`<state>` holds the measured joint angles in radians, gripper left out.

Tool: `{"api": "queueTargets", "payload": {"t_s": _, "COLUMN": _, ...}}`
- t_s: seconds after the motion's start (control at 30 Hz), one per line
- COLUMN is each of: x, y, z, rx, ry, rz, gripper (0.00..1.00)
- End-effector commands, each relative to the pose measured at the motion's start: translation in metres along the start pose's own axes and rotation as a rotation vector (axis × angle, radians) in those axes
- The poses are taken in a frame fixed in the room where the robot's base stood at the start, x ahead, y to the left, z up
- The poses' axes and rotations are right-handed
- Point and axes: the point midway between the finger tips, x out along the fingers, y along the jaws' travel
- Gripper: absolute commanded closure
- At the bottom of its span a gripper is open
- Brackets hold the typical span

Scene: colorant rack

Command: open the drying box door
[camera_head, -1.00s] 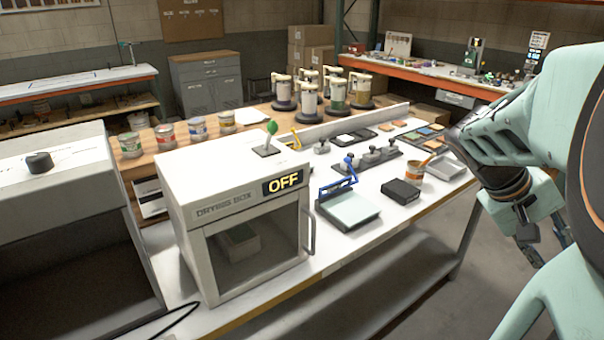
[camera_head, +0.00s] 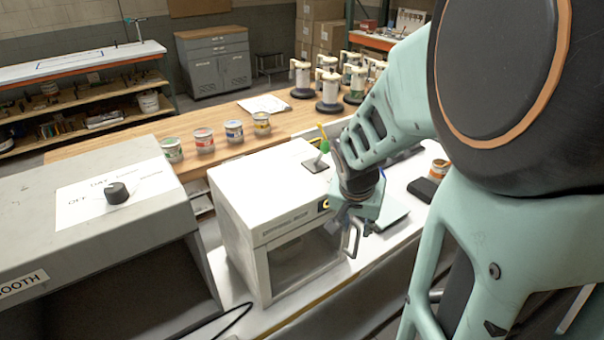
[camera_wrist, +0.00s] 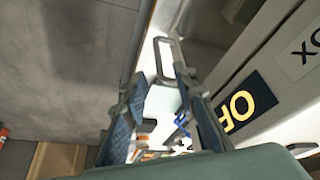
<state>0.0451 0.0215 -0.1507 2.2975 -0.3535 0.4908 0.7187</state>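The white drying box (camera_head: 262,190) stands on the table in the head view, its glass-fronted door (camera_head: 300,262) shut. The grey bar handle (camera_head: 356,240) is at the right edge of the door. My gripper (camera_head: 350,222) is just above and beside the handle, partly hiding the box's display. In the wrist view, my gripper (camera_wrist: 160,76) is open, with two blue-grey fingers apart. The handle (camera_wrist: 164,62) lies ahead, roughly between the fingertips; I cannot tell whether they touch it. The lit display (camera_wrist: 246,103) is to the right.
A grey booth (camera_head: 95,215) with a black knob stands left of the drying box. Several paint cans (camera_head: 204,140) stand behind it. A black block (camera_head: 424,189) and an orange-labelled can (camera_head: 438,170) are on the table to the right.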

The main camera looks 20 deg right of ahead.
Motion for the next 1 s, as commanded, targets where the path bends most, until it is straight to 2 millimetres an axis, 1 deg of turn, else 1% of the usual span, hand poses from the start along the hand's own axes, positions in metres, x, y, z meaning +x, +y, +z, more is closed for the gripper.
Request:
{"api": "queueTargets", "payload": {"t_s": 0.03, "x": 0.008, "y": 0.001, "z": 0.002, "rx": 0.001, "ry": -0.003, "rz": 0.002, "gripper": 0.74}}
{"api": "queueTargets", "payload": {"t_s": 0.17, "x": 0.031, "y": 0.001, "z": 0.003, "rx": -0.001, "ry": -0.005, "rz": 0.004, "gripper": 0.74}}
{"api": "queueTargets", "payload": {"t_s": 0.3, "x": 0.06, "y": 0.002, "z": 0.004, "rx": -0.001, "ry": -0.004, "rz": 0.005, "gripper": 0.74}}
{"api": "queueTargets", "payload": {"t_s": 0.5, "x": 0.091, "y": 0.002, "z": 0.002, "rx": -0.001, "ry": -0.002, "rz": 0.004, "gripper": 0.74}}
{"api": "queueTargets", "payload": {"t_s": 0.6, "x": 0.1, "y": 0.002, "z": 0.002, "rx": -0.001, "ry": -0.002, "rz": 0.004, "gripper": 0.74}}
{"api": "queueTargets", "payload": {"t_s": 0.7, "x": 0.104, "y": 0.002, "z": 0.001, "rx": -0.002, "ry": -0.001, "rz": 0.003, "gripper": 0.74}}
{"api": "queueTargets", "payload": {"t_s": 1.0, "x": 0.104, "y": 0.001, "z": 0.0, "rx": -0.003, "ry": -0.001, "rz": 0.003, "gripper": 0.75}}
